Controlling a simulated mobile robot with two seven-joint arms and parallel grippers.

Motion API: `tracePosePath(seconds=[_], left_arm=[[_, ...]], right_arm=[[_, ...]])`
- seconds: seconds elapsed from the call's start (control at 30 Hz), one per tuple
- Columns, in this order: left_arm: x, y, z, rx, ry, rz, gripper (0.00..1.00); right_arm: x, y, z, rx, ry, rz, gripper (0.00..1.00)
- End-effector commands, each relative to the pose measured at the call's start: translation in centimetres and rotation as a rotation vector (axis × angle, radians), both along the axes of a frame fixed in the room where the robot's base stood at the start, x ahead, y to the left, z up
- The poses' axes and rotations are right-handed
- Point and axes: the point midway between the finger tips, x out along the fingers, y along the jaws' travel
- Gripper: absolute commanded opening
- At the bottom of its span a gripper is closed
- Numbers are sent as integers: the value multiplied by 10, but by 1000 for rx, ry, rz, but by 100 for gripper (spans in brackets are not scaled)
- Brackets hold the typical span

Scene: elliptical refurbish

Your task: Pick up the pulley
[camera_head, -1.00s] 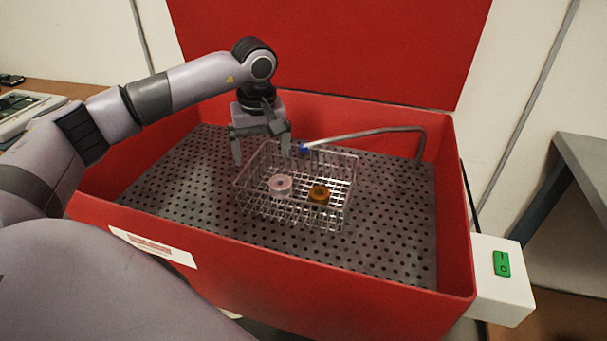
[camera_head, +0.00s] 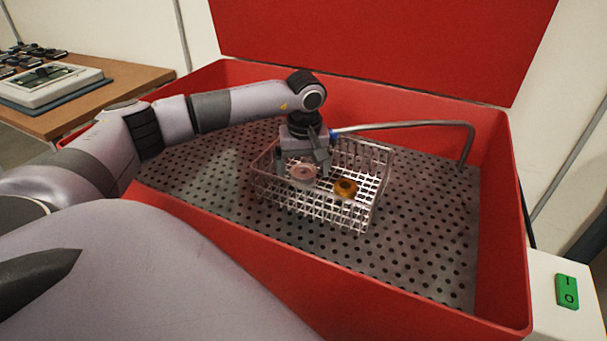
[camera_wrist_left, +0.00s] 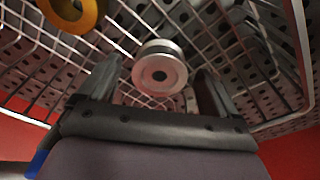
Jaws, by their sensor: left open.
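The pulley is most likely the pale grooved metal disc (camera_head: 303,174) with a central hole, which lies in the wire basket (camera_head: 335,222). In the left wrist view the disc (camera_wrist_left: 159,68) shows just beyond and between the open fingers. An orange-brown ring (camera_head: 345,188) lies to its right in the basket; it also shows at the top left of the left wrist view (camera_wrist_left: 75,12). My left gripper (camera_head: 303,170) is open over the basket, fingers pointing down around the disc's sides. I cannot tell whether they touch it. My right gripper is not in view.
The basket stands on a perforated metal floor (camera_head: 400,250) inside a red-walled tub (camera_head: 505,230). A bent metal pipe (camera_head: 420,125) with a blue end passes close behind the basket and gripper. A wooden table (camera_head: 120,95) with devices stands at left.

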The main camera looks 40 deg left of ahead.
Motion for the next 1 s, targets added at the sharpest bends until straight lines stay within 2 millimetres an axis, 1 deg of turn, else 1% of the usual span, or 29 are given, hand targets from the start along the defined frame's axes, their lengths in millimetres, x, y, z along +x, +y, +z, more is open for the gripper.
tracePosePath(seconds=[0.23, 0.27, 0.3, 0.37, 0.4, 0.43, 0.77, 0.87, 0.97, 1.0], left_arm=[[0, 0, -2, 0, 0, -1, 92], [0, 0, -2, 0, 0, -1, 83], [0, 0, -2, 0, 0, -1, 70], [0, 0, -2, 0, 0, -1, 50], [0, 0, -2, 0, 0, -1, 37], [0, 0, -2, 0, 0, 0, 28], [0, 0, 1, 0, -2, 0, 28], [1, 0, 8, 0, -4, 0, 28], [1, 0, 19, 0, -4, 1, 28], [1, 0, 26, -1, -4, 1, 28]], right_arm=[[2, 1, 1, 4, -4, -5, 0], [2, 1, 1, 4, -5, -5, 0], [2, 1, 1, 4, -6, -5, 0], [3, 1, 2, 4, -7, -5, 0], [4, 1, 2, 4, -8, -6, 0], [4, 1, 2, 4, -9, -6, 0], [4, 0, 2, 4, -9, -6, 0], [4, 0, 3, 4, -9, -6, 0], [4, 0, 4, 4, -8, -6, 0], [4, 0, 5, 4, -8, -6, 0]])
